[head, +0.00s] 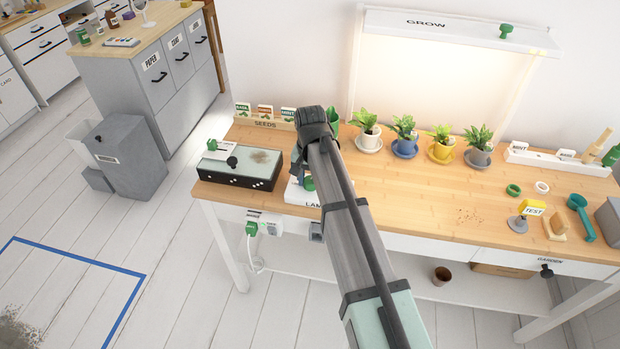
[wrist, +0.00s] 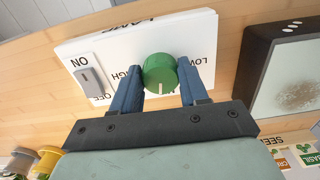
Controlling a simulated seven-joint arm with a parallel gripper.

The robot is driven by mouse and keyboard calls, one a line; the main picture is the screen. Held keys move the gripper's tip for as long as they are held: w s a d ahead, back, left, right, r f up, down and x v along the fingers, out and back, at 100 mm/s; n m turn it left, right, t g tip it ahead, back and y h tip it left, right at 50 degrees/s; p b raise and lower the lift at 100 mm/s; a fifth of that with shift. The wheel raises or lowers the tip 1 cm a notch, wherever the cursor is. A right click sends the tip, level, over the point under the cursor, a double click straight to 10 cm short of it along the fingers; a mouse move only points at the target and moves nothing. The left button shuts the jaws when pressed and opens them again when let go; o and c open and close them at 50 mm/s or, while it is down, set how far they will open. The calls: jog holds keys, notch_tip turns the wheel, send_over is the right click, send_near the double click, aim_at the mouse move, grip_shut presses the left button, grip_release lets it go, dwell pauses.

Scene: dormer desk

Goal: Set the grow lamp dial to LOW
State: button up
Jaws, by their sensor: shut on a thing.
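The grow lamp dial is a round green knob (wrist: 160,72) on a white panel (wrist: 103,48), in the wrist view. My gripper (wrist: 161,82) is shut on the knob, with one blue finger on each side. The knob's white mark points down in the picture, toward a label mostly hidden by the gripper. The LOW label shows to the right of the knob, partly covered by a finger; the HIGH label is to the left, partly covered. A grey ON/OFF switch (wrist: 89,82) sits left on the panel. In the head view the knob (head: 309,183) shows beside my arm.
A black box (head: 238,168) stands left of the panel. A seed rack (head: 264,122) is behind it. Several potted plants (head: 405,136) stand under the glowing GROW lamp (head: 455,28).

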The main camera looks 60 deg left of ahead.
jog(key=n, duration=0.4)
jog(key=shift+w+n, duration=0.1)
jog(key=shift+n, duration=0.2)
jog(key=n, duration=1.1)
jog(key=shift+w, duration=0.15)
jog(key=n, duration=0.4)
jog(key=shift+n, duration=0.3)
jog(key=o, duration=1.1)
jog(key=shift+c, duration=0.2)
jog(key=shift+r, duration=0.1)
